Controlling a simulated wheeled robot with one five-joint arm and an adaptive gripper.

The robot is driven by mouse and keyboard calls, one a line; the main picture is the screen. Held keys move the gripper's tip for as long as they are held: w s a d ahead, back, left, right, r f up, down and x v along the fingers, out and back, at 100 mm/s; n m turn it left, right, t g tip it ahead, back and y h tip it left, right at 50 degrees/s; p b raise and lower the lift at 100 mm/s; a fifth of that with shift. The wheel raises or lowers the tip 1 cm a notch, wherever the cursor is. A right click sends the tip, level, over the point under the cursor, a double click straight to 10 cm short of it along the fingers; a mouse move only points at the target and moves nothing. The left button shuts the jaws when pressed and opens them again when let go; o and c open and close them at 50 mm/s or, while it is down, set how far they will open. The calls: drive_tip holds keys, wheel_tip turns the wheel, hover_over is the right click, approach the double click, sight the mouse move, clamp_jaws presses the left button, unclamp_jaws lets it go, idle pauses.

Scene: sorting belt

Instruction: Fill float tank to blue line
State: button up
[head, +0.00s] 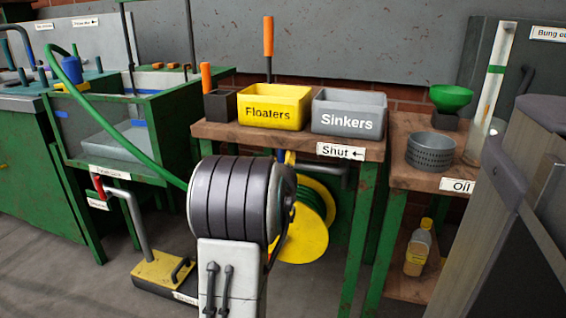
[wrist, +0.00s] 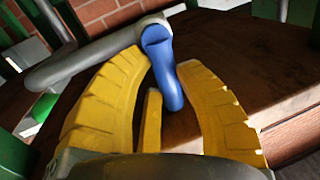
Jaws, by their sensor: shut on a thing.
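The tank (head: 65,135) has a green frame and clear walls and stands at the left in the head view. In the wrist view, a blue lever (wrist: 171,88) sits on the end of a grey pipe (wrist: 90,55). My gripper (wrist: 167,72) has its yellow fingers closed around the lever. In the head view my arm hides most of the gripper.
A yellow Floaters bin (head: 272,107) and a grey Sinkers bin (head: 348,114) stand on the bench. A "Shut" sign (head: 341,151) with a left arrow is on its edge. A yellow hose reel (head: 305,235) is below. A yellow pedal box (head: 163,270) is on the floor.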

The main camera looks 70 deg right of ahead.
clamp_jaws()
drive_tip(key=shift+m, duration=0.3)
drive_tip(key=shift+s+f+m+h, duration=0.15)
drive_tip(key=shift+s+m+h, duration=0.1)
drive_tip(key=shift+m, duration=0.7)
drive_tip(key=shift+s+f+m+h, duration=0.1)
drive_tip(key=shift+s+m+h, duration=0.15)
drive_tip(key=shift+m, duration=0.75)
drive_tip(key=shift+s+f+m+h, duration=0.2)
drive_tip(key=shift+s+m, duration=0.1)
drive_tip(key=shift+m, duration=0.65)
drive_tip(key=shift+r, duration=0.1)
drive_tip(key=o, duration=1)
unclamp_jaws()
